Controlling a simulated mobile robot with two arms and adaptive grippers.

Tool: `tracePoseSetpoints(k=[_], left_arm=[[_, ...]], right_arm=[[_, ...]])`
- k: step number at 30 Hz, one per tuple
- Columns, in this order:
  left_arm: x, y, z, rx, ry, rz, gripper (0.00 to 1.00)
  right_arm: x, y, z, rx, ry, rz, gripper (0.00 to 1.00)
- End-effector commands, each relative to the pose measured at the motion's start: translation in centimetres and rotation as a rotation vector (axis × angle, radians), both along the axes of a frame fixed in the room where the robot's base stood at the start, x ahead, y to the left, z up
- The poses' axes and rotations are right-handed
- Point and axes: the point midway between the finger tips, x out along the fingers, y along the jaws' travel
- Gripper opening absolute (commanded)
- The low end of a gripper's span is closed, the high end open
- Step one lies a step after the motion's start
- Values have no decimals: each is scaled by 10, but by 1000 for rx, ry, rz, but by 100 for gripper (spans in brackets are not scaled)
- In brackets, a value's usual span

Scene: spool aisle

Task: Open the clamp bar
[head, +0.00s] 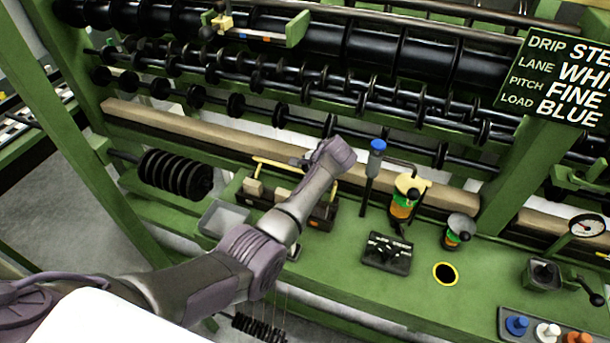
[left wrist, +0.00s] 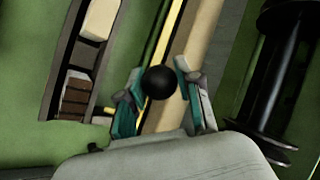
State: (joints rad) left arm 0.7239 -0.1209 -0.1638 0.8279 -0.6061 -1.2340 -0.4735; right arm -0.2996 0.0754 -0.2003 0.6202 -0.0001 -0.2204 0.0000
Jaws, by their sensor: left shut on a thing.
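The clamp bar is a thin yellow bar (head: 272,164) over a dark box with pale blocks (head: 255,188) on the green bench. My left gripper (head: 298,163) is at the bar, with its wrist hiding part of it. In the left wrist view the yellow bar (left wrist: 177,25) runs up the picture, and a black ball knob (left wrist: 158,82) sits between the two teal-padded fingers (left wrist: 157,95). The left gripper is shut on this knob. How the knob joins the bar is hidden. My right gripper is not in view.
A grey tray (head: 223,218) and black discs (head: 175,174) are left of the box. A blue-topped post (head: 376,158), a yellow-topped device (head: 408,195) and a black control box (head: 388,252) stand to the right. Black rollers (head: 340,45) run behind.

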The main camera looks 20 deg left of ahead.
Motion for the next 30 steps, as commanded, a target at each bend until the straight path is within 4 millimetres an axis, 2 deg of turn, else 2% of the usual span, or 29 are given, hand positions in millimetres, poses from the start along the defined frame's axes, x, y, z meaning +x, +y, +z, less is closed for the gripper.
tracePoseSetpoints(k=[6,20,21,25,30], left_arm=[[10,0,3,0,-14,-2,0],[13,1,7,1,-21,-1,0],[13,1,7,1,-21,-1,38],[12,0,5,1,-17,-1,59],[11,0,3,0,-11,0,60]], right_arm=[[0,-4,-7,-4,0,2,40],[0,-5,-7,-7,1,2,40],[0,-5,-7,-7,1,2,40],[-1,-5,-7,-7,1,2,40],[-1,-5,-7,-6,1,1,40]])
